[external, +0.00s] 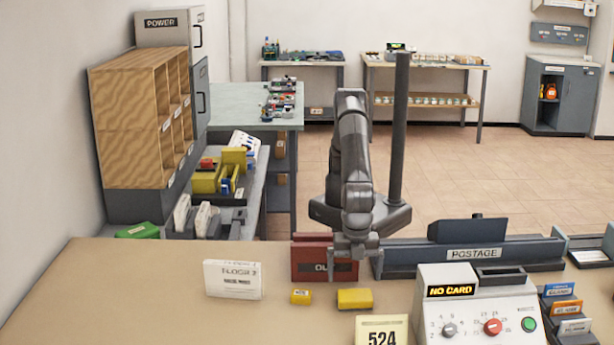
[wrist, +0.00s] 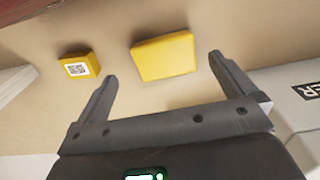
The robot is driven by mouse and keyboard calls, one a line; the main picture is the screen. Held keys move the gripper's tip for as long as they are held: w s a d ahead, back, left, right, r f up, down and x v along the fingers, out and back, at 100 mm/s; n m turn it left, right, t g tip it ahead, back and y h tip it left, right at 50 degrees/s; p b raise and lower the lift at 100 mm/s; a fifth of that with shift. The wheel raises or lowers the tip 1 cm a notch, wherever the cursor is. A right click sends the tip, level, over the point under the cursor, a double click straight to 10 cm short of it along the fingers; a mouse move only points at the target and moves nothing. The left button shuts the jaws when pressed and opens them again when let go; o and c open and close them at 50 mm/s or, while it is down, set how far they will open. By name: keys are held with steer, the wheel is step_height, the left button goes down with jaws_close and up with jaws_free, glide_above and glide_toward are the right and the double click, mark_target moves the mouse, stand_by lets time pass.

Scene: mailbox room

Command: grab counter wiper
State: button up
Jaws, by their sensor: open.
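A plain yellow block (external: 355,298), the likeliest counter wiper, lies flat on the tan counter (external: 180,300). In the wrist view the yellow block (wrist: 165,57) shows beyond my fingertips, between them in the picture and clear of both. My gripper (external: 345,258) is above the counter, in front of the red box and behind the block. Its fingers (wrist: 162,70) are spread with nothing held. A smaller yellow block (external: 301,296) lies just left of the larger one; its QR-like label shows in the wrist view (wrist: 78,66).
A red box (external: 308,262) stands behind the blocks. A white labelled block (external: 233,280) is on the left. The "524" card (external: 382,332) is in front, and the "NO CARD" machine (external: 480,305) is to the right. The dark postage rail (external: 470,255) runs behind.

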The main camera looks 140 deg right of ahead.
mark_target(355, 293)
steer(key=shift+s+a+f, duration=0.1)
steer(key=shift+a+f, duration=0.05)
steer(key=shift+f, duration=1.4)
steer(key=shift+a+f, duration=0.1)
steer(key=shift+f, duration=1.4)
steer(key=shift+c, duration=0.4)
steer(key=c, duration=0.8)
steer(key=shift+r, duration=0.1)
steer(key=shift+c, duration=0.2)
